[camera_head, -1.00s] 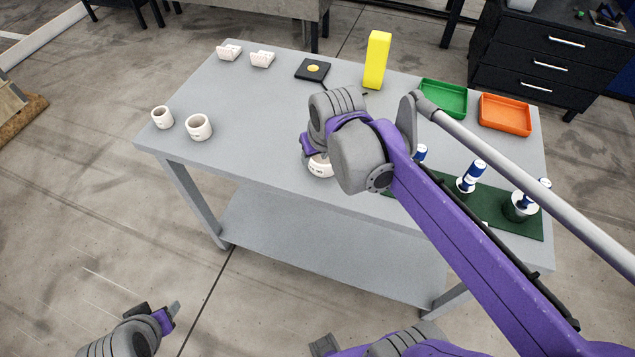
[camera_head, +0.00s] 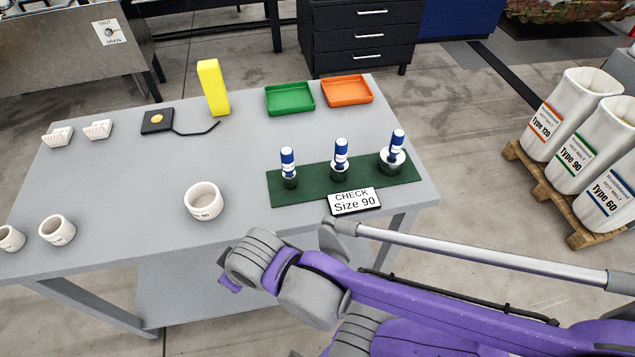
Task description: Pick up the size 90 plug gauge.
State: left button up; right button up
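Three plug gauges with blue-and-white handles stand upright in a row on a dark green mat (camera_head: 310,196): a left one (camera_head: 288,162), a middle one (camera_head: 340,155) and a right one (camera_head: 396,145). Their bases grow wider from left to right. I cannot read size marks on them. A sign (camera_head: 354,201) at the mat's front edge reads "CHECK Size 90". My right gripper (camera_head: 229,284) is low before the table's front edge, apart from the gauges and mostly hidden by its wrist; its fingers do not show. My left gripper is out of view.
A white ring-shaped cup (camera_head: 203,202) stands left of the mat, and two more cups (camera_head: 57,230) (camera_head: 10,238) at the far left. A yellow block (camera_head: 213,88), green tray (camera_head: 290,98) and orange tray (camera_head: 347,91) stand at the back. The table's middle is clear.

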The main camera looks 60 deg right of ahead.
aim_at(392, 157)
jog(key=k+l+z, duration=0.15)
jog(key=z, duration=2.4)
jog(key=i+l+u, duration=0.15)
jog(key=l, duration=0.15)
jog(key=i+l+u, duration=0.15)
jog(key=l, duration=0.2)
